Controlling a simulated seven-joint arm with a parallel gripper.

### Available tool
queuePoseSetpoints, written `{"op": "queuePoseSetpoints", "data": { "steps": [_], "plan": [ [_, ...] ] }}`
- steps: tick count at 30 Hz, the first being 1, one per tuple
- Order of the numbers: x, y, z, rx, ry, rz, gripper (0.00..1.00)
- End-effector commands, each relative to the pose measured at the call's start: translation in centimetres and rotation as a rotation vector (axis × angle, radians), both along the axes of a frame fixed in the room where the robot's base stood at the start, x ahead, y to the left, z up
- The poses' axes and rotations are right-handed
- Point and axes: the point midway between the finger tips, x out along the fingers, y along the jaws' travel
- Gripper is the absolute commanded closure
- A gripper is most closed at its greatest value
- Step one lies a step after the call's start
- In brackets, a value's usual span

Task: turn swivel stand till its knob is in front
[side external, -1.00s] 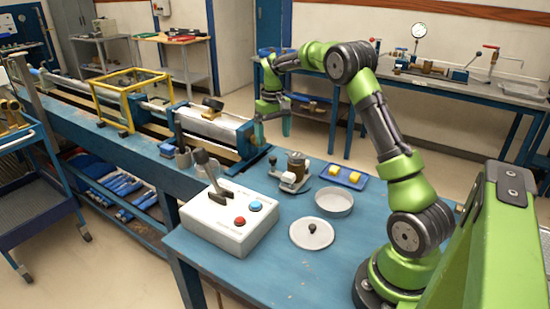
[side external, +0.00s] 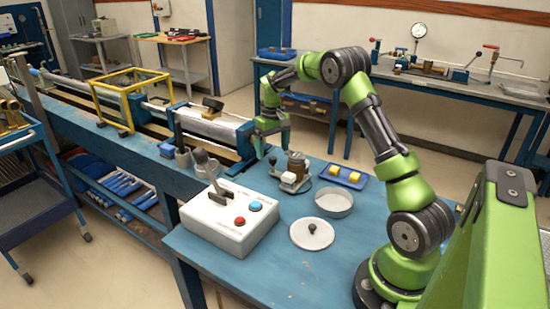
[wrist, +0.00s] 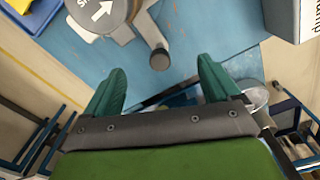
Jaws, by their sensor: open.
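The swivel stand (side external: 291,183) stands on the blue bench, with a brown cylinder on its pale base. A small dark knob (side external: 272,161) sticks out from its back left side. In the wrist view, the stand's round top (wrist: 97,14) carries a white arrow, and the knob (wrist: 160,59) sits at the end of a short arm. My gripper (side external: 274,146) is open and empty, just behind and above the knob. In the wrist view its fingertips (wrist: 162,70) lie either side of the knob's position in the picture. I cannot tell whether they touch it.
A control box (side external: 230,218) with a lever and buttons stands front left of the stand. A round dish (side external: 334,204) and a knobbed lid (side external: 312,243) lie nearer.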

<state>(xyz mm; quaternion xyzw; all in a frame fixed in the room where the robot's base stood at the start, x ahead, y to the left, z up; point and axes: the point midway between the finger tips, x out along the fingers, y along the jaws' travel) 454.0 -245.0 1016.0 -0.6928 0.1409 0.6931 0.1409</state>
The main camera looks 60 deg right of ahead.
Motion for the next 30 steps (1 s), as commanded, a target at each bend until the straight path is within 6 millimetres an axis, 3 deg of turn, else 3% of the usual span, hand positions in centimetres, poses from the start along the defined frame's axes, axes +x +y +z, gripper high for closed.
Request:
{"op": "queuePoseSetpoints", "data": {
  "steps": [11,30],
  "plan": [
    [0.0,0.0,-0.1,0.000,0.000,0.000,0.11],
    [0.0,0.0,-2.0,0.000,0.000,0.000,0.11]
  ]
}}
